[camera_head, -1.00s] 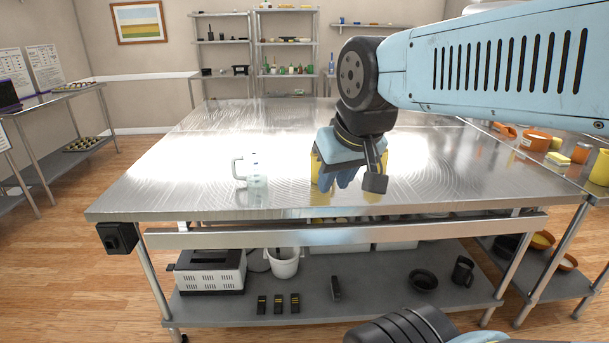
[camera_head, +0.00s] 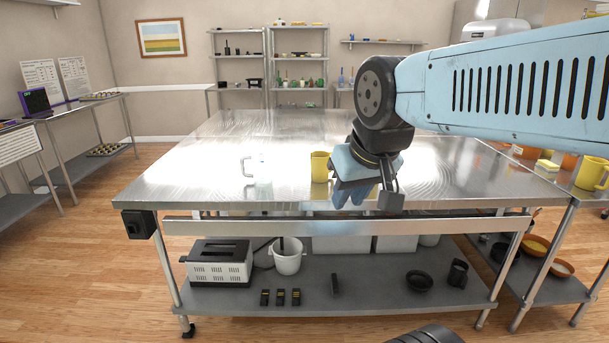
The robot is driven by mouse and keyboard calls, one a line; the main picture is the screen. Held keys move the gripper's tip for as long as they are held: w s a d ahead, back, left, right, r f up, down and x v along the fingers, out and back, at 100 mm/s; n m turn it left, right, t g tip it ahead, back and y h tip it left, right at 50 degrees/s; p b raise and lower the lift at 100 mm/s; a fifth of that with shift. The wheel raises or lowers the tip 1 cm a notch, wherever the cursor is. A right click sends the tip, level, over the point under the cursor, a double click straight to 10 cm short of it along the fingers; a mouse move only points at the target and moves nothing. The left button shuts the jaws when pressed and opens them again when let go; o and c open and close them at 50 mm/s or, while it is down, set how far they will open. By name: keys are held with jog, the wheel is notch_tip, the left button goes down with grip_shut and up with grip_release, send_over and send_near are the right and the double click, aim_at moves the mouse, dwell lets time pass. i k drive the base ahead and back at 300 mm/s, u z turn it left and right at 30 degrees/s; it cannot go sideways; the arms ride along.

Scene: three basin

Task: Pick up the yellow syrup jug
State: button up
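A yellow jug (camera_head: 319,168) stands upright on the steel table (camera_head: 215,180), near its front edge. Its right side is close to or partly behind my gripper in the picture, and no handle shows clearly. No object shows between the fingers. I cannot tell whether the gripper touches the jug.
A clear glass jug (camera_head: 261,171) stands left of the yellow jug. Another yellow jug (camera_head: 591,173) stands on the right side table among orange pots. The steel table is otherwise largely clear. Its lower shelf (camera_head: 375,291) holds a toaster (camera_head: 219,262) and a white bucket (camera_head: 287,258).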

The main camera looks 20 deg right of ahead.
aim_at(318, 173)
jog(key=z, duration=0.15)
jog(key=i, duration=0.9)
jog(key=u, duration=0.05)
